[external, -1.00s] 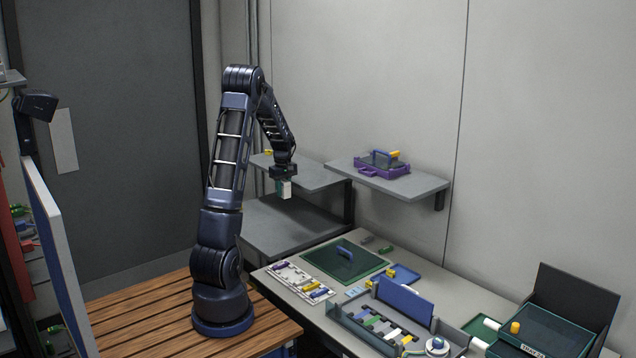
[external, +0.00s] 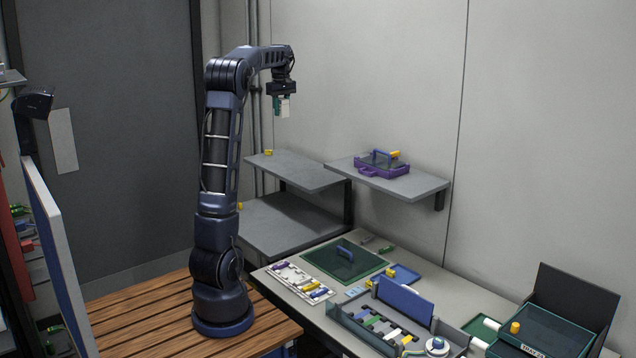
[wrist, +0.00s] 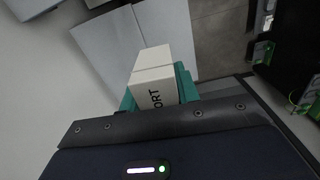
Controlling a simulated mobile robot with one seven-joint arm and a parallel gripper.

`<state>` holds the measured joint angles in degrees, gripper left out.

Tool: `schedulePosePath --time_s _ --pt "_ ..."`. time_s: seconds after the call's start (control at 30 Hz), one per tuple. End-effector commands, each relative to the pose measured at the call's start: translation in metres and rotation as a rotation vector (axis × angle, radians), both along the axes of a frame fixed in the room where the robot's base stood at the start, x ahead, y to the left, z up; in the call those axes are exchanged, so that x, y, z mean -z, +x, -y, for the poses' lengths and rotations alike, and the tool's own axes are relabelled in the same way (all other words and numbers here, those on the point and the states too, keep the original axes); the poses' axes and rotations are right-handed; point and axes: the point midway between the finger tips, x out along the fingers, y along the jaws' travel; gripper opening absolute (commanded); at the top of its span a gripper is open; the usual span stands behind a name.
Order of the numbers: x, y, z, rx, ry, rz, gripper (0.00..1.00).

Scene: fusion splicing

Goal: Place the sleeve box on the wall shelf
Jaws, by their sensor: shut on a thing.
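My gripper (external: 281,98) is shut on a small white box, the sleeve box (external: 284,107), and holds it upright in the air. In the wrist view the white box (wrist: 154,82) shows dark letters ending in "ORT", between green fingers (wrist: 184,83). The grey wall shelf (external: 415,184) is on the back wall, lower than the gripper and to its right.
A lower grey surface (external: 285,225) lies under the left shelf. The bench (external: 320,305) holds a green mat (external: 345,262), a white strip of parts (external: 302,283), a grey tray and dark green boxes. The air around the held box is clear.

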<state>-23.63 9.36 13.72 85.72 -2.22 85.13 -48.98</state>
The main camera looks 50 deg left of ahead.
Motion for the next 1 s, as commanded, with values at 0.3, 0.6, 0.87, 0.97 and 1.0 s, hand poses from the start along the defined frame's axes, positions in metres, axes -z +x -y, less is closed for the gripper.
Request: schedulePosePath --time_s 0.3,0.6,0.87,0.97,1.0 --pt "-0.071 0.001 0.0 0.001 0.002 0.001 0.08" --pt "-0.075 0.042 0.041 0.154 0.003 -0.004 0.08" --pt "-0.076 0.1 0.115 0.401 0.009 -0.007 0.08" --pt "-0.076 0.124 0.152 0.516 0.01 -0.009 0.08" --pt "-0.077 0.132 0.168 0.564 0.01 -0.009 0.08"
